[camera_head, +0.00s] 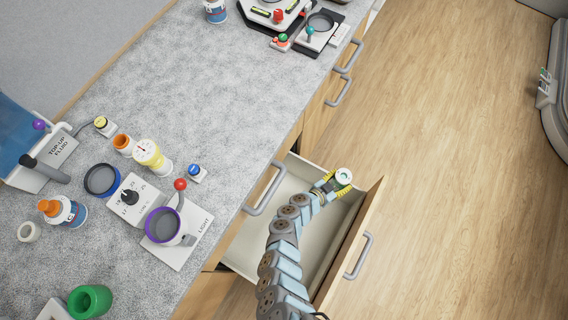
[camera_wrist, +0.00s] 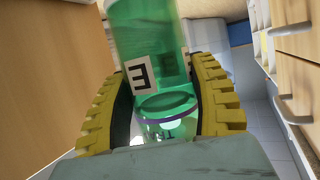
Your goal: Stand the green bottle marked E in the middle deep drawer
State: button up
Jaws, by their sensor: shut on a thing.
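The green see-through bottle (camera_wrist: 150,45), with a white label marked E, is between the yellow fingers of my gripper (camera_wrist: 165,100) in the wrist view. The gripper is shut on it. In the head view my gripper (camera_head: 338,183) is over the far part of an open drawer (camera_head: 240,255). A pale round top shows between its fingers, probably the bottle's. The drawer is pulled out from the counter, with a pale inside and a wooden front. The parts of its floor that show are bare; my arm hides the rest. I cannot tell whether the bottle touches the drawer floor.
Shut drawers with grey handles (camera_head: 338,90) lie beyond. The wood floor (camera_head: 450,150) to the right is clear.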

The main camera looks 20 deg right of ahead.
jog(key=s+a+f+g+b, duration=0.1)
jog(key=a+f+b, duration=0.1)
jog(key=f, duration=0.4)
jog(key=s+a+f+b, duration=0.1)
jog(key=s+f+b, duration=0.1)
jog(key=f, duration=0.3)
jog(key=t+b, duration=0.2)
jog(key=b, duration=0.7)
send_over(314, 226)
notch_tip(314, 226, down, 9)
jog(key=shift+n, duration=0.3)
jog(key=shift+f, duration=0.15)
notch_tip(314, 226, down, 10)
jog(key=b, duration=0.7)
jog(key=shift+b, duration=0.35)
